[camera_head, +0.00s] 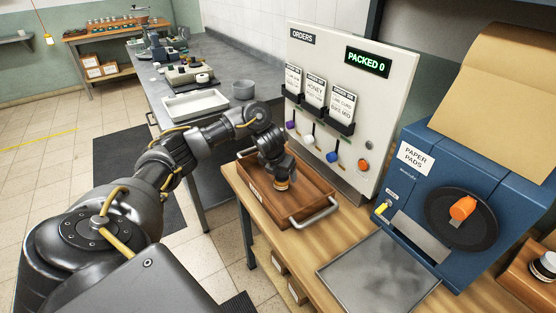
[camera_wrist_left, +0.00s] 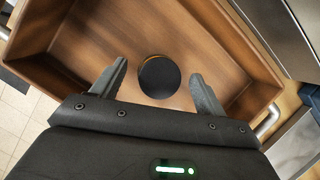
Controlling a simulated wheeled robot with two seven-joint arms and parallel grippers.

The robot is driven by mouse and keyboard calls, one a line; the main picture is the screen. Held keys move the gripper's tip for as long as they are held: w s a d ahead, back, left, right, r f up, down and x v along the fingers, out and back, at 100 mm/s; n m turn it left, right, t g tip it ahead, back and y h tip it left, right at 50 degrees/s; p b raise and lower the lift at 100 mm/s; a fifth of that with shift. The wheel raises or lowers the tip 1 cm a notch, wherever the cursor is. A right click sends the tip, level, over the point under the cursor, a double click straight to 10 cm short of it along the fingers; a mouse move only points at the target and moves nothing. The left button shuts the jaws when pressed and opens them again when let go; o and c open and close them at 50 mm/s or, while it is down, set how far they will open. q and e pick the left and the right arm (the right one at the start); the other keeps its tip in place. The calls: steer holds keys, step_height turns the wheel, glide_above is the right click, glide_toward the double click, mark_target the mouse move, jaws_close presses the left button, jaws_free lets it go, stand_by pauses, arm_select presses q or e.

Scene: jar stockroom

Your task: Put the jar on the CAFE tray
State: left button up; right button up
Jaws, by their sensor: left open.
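A small jar with a dark lid and an orange band (camera_head: 282,185) stands upright on the floor of a wooden tray (camera_head: 314,205) with metal handles. The tray's front label is too small to read. In the left wrist view the jar shows from above as a round black lid (camera_wrist_left: 159,78). My left gripper (camera_head: 276,168) points down over the jar. Its two fingers are apart, one on each side of the lid in the wrist view (camera_wrist_left: 158,72), with gaps between fingers and lid. My right gripper is out of view.
An orders panel (camera_head: 348,110) with cards and coloured levers stands behind the tray. A blue paper pads machine (camera_head: 420,190) and a grey metal plate (camera_head: 375,272) are at the right. Another jar (camera_head: 545,265) stands at the right edge. A pale tray (camera_head: 195,104) lies on the far counter.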

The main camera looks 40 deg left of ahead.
arm_select(q)
steer(key=p+v, duration=0.2)
steer(key=v, duration=0.6)
steer(key=shift+s+r+p, duration=0.2)
steer(key=shift+p, duration=0.2)
steer(key=shift+d+f, duration=0.1)
